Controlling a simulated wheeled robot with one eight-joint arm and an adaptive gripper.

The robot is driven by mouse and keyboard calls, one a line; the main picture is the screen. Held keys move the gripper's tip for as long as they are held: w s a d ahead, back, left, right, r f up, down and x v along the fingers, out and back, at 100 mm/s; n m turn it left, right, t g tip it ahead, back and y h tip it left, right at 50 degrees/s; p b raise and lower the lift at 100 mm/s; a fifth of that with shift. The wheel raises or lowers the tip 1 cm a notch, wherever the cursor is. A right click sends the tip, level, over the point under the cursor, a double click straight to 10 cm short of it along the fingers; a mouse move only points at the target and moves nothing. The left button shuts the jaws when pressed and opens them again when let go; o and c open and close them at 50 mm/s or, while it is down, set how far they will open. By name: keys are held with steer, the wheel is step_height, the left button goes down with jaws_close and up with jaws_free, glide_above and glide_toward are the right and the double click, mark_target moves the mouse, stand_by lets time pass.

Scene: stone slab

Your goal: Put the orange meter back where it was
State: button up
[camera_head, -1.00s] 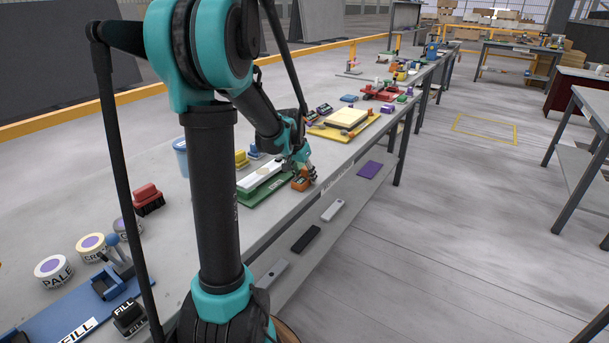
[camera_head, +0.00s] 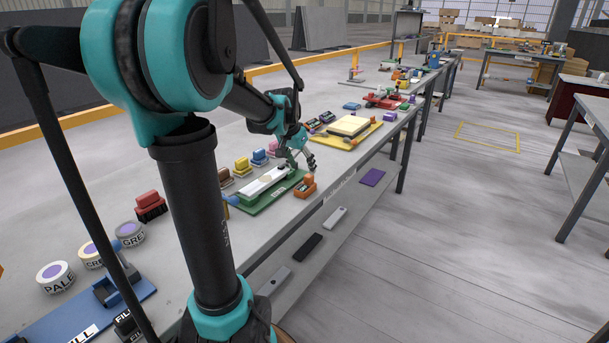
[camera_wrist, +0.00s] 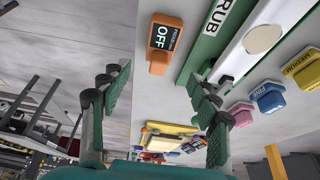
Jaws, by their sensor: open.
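The orange meter (camera_head: 306,187) sits on the stone-grey bench top near its front edge, beside the green board (camera_head: 268,195) with a white slab on it. In the wrist view the meter (camera_wrist: 160,62) shows a dark display reading OFF. My gripper (camera_head: 303,165) is open and empty, just above and behind the meter in the head view. In the wrist view its two fingers (camera_wrist: 158,95) are wide apart, and the meter lies beyond their tips, clear of them.
A yellow tray (camera_head: 372,136) with a pale block lies farther along the bench. Several coloured blocks, including a blue one (camera_head: 259,157), stand behind the green board. Paint tins (camera_head: 92,254) and a blue FILL fixture (camera_head: 85,320) are at the near end.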

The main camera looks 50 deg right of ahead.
steer(key=shift+v, duration=1.4)
steer(key=shift+s, duration=0.1)
